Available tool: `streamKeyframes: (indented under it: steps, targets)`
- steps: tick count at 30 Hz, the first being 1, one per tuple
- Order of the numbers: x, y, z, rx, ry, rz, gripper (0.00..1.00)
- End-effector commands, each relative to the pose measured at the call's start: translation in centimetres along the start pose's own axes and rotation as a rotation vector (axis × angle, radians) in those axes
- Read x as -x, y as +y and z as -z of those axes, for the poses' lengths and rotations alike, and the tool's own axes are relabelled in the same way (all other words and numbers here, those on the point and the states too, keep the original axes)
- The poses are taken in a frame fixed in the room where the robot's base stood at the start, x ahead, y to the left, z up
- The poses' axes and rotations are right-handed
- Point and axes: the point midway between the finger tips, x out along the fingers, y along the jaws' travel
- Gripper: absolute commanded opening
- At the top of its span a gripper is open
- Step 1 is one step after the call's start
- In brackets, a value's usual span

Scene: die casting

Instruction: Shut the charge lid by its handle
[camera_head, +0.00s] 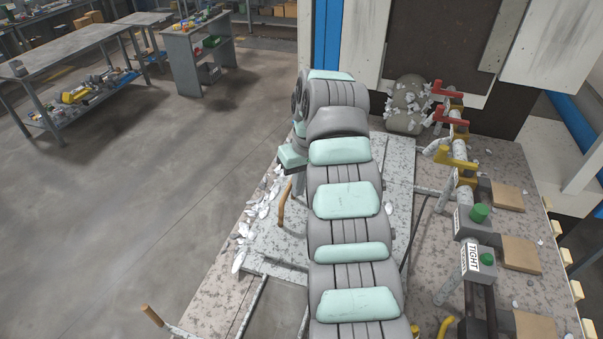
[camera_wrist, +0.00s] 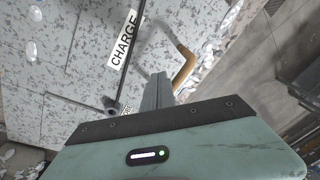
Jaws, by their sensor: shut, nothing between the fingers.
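My gripper (camera_wrist: 158,78) is shut and empty in the wrist view, its fingers close together just left of a bent brown handle (camera_wrist: 188,62). The fingers do not grip the handle; whether they touch it I cannot tell. The handle also shows in the head view (camera_head: 283,207), left of my arm. A white CHARGE label (camera_wrist: 123,40) lies on the pale speckled panel (camera_wrist: 60,50) beside the handle. In the head view my arm covers much of the panel (camera_head: 265,240) and hides the fingertips. I cannot tell how far the lid stands open.
Pale metal shards (camera_head: 265,195) lie along the left edge of the speckled bench. Red-handled (camera_head: 450,90) and yellow-handled valves (camera_head: 455,158) and a TIGHT-labelled block (camera_head: 478,262) stand to the right. A second brown handle (camera_head: 151,314) is at lower left. Open floor lies left.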

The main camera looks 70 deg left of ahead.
Motion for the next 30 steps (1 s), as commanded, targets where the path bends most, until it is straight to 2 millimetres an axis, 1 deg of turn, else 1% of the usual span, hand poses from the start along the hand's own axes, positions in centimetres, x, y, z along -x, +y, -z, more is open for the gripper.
streamKeyframes:
  steps: [1, 3, 21, 30]
  targets:
    - [0.7, 0.0, 0.1, 0.000, 0.002, -0.001, 0.00]
    - [1.2, 0.0, 0.1, 0.000, 0.003, -0.001, 0.00]
    - [6.0, 0.0, 0.0, 0.000, 0.000, 0.000, 0.00]
    - [6.1, 0.0, 0.0, 0.000, 0.000, 0.001, 0.00]
